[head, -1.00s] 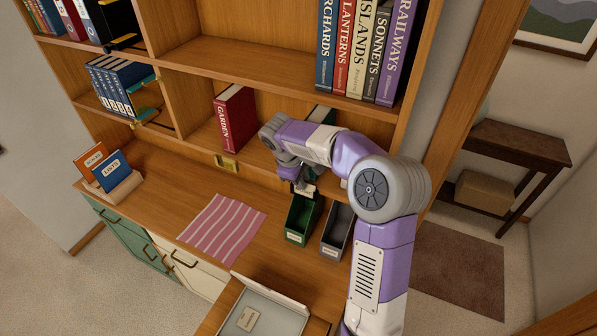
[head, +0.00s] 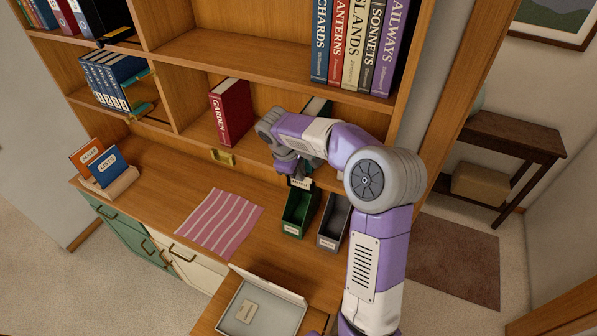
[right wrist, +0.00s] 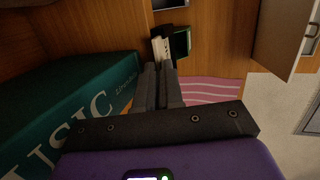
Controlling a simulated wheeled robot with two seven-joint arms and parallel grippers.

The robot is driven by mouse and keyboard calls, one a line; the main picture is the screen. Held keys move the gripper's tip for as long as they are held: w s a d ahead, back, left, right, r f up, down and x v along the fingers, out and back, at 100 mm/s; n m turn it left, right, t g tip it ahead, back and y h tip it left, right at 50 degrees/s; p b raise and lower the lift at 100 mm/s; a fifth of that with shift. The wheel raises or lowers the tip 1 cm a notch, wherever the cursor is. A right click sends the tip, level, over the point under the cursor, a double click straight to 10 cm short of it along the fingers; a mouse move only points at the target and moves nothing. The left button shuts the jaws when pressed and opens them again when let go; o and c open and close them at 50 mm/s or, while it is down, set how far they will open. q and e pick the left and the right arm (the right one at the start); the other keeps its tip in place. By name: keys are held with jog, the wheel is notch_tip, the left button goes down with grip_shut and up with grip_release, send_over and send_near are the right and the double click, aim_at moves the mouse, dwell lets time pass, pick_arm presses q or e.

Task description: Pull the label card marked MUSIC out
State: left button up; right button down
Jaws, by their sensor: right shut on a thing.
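My right gripper (head: 296,178) is at the shelf's front edge, shut on a small white label card (head: 301,184). The card is above the back end of the green box; its lettering is too small to read. In the right wrist view the two fingers (right wrist: 160,75) are together, with the white card (right wrist: 158,46) at their tips. A teal book lettered "USIC" (right wrist: 65,115) lies to the left in that view; in the head view my arm hides most of it. Whether the card still touches a holder is hidden. My left gripper is not in view.
The green box (head: 289,229) and a grey box (head: 327,241) stand open on the desk below. A red GARDEN book (head: 231,112) is on the shelf, with a brass holder (head: 222,157) below it. A striped cloth (head: 220,222) and an open tray (head: 287,316) lie nearer.

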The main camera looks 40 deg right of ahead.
jog(key=shift+d+r, duration=0.1)
jog(key=shift+r, duration=0.05)
jog(key=shift+r+p, duration=1.7)
jog(key=shift+r, duration=0.25)
jog(key=shift+r+p, duration=0.45)
jog(key=shift+r, duration=0.05)
notch_tip(320, 180, up, 9)
jog(key=p, duration=0.2)
dwell(0.5)
dwell(0.4)
